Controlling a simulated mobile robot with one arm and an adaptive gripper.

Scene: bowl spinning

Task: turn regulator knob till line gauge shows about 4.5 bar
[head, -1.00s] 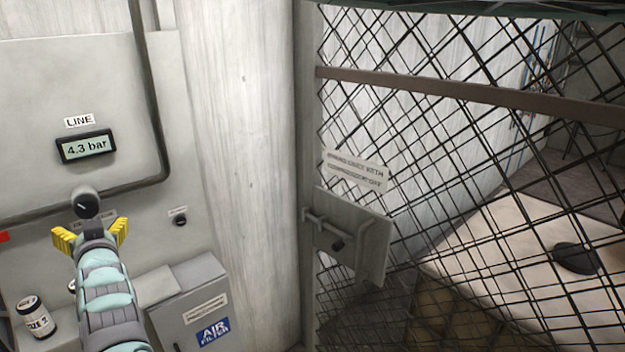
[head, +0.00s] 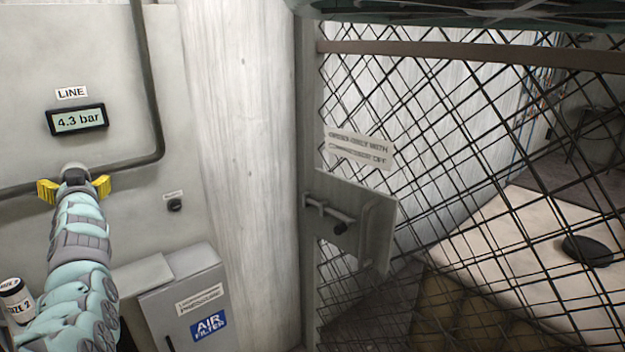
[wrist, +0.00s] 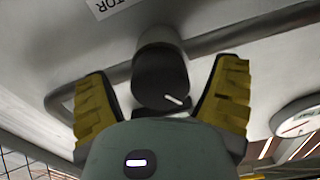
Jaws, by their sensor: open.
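The line gauge (head: 77,120) on the wall panel at upper left in the head view reads 4.3 bar, under a LINE label (head: 71,93). The black regulator knob (wrist: 160,78) with a white pointer mark shows in the wrist view. It sits between the two yellow fingers of my gripper (wrist: 163,100), with a gap visible on each side. My gripper is open. In the head view my gripper (head: 75,186) is against the panel area below the gauge, and my arm and gripper hide the knob there.
A dark pipe (head: 148,80) runs down and across the panel. A small black knob (head: 174,205) is to the right. An air filter box (head: 190,310) and a labelled can (head: 14,299) stand below. A mesh fence (head: 450,150) with a latch plate (head: 350,220) is at right. A round dial (wrist: 298,116) shows in the wrist view.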

